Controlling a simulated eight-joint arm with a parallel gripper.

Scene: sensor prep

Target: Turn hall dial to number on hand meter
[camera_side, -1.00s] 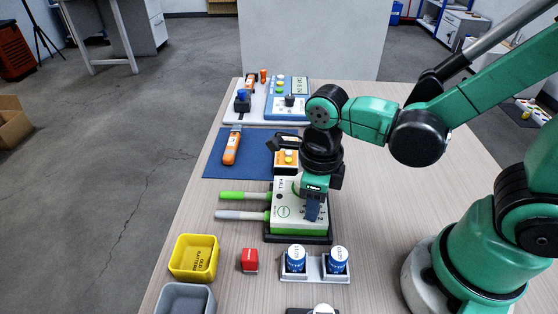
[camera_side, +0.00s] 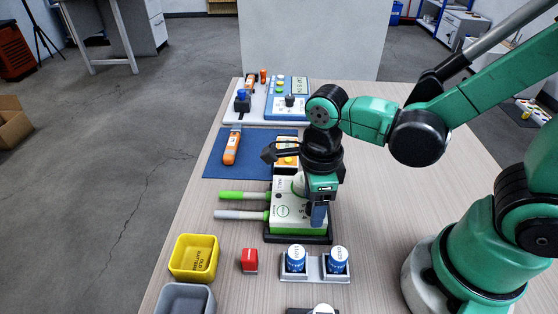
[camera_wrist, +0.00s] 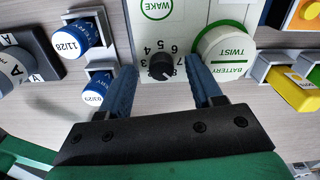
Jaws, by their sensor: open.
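The white and green hall box (camera_side: 284,228) stands on a dark base, with green and grey handles at its left. In the wrist view its black dial (camera_wrist: 161,66) sits between my fingers, with printed numbers beside it. A small pale mark shows near the knob's lower right; I cannot tell which number it points to. My gripper (camera_wrist: 162,88) is open around the dial, with gaps on both sides. In the side view my gripper (camera_side: 318,214) is low over the box and hides the dial. An orange hand-held device (camera_side: 232,146) lies on the blue mat; its reading is too small to read.
A white battery cap (camera_wrist: 224,48) is close to one finger. Blue-bodied cylinders (camera_side: 296,260) stand in holders in front of the box. A yellow bin (camera_side: 180,262) and red block (camera_side: 249,261) are at front left. A panel with a display (camera_side: 300,87) is at the back.

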